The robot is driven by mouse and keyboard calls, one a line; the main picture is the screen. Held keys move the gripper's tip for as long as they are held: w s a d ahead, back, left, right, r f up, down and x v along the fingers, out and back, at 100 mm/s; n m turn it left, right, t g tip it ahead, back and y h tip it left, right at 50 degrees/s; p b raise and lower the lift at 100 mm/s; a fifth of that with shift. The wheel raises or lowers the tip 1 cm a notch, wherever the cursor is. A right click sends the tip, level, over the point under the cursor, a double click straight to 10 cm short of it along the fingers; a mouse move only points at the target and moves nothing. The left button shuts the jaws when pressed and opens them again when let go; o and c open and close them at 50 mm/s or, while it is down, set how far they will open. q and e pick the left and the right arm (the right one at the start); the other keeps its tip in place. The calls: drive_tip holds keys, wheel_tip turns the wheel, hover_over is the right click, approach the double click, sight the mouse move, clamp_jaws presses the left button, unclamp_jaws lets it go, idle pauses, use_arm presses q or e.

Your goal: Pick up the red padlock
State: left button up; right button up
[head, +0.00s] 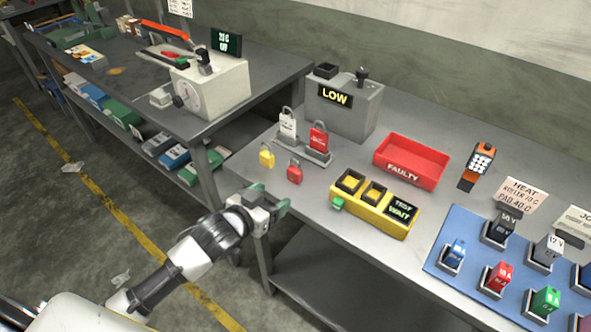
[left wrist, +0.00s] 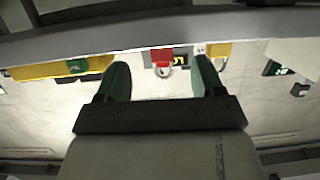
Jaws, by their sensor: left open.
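A red padlock (head: 294,173) stands on the grey bench near its front edge. A second, larger red padlock (head: 318,138) is on a low grey stand, beside a white padlock (head: 288,126). A yellow padlock (head: 267,156) stands left of the front red one. My left gripper (head: 270,199) is open and empty at the bench's front edge, apart from the padlocks. In the left wrist view, which looks upside down, a red padlock (left wrist: 161,56) shows beyond and between the open fingers (left wrist: 162,82). My right gripper is not in view.
A yellow tester (head: 375,205) reading "TEST WAIT" and a red "FAULTY" bin (head: 411,163) lie to the right. A grey box (head: 345,112) reading "LOW" stands behind. A blue mat (head: 450,230) with several battery packs is at far right. The bench front edge is close to my gripper.

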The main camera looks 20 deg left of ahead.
sight(292, 174)
use_arm(q)
drive_tip(key=shift+w+d+r+t+h, duration=0.1)
drive_tip(key=shift+w+r+t+h, duration=0.25)
drive_tip(key=shift+w+r, duration=0.5)
drive_tip(key=x, duration=0.3)
drive_tip(key=shift+w+d, duration=0.2)
drive_tip(key=shift+w, duration=0.15)
drive_tip(key=shift+w+d+f+p, duration=0.1)
drive_tip(key=shift+w+f+p, duration=0.05)
drive_tip(key=shift+w+p, duration=0.2)
drive_tip(key=shift+w+d, duration=0.2)
drive_tip(key=shift+w, duration=0.3)
drive_tip(key=p+x, duration=0.1)
drive_tip(key=x, duration=0.2)
drive_tip(key=shift+w, duration=0.2)
drive_tip(key=shift+w+d, duration=0.2)
drive_tip(key=shift+w, duration=0.2)
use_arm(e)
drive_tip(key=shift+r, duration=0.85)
use_arm(q)
drive_tip(key=c, duration=1.1)
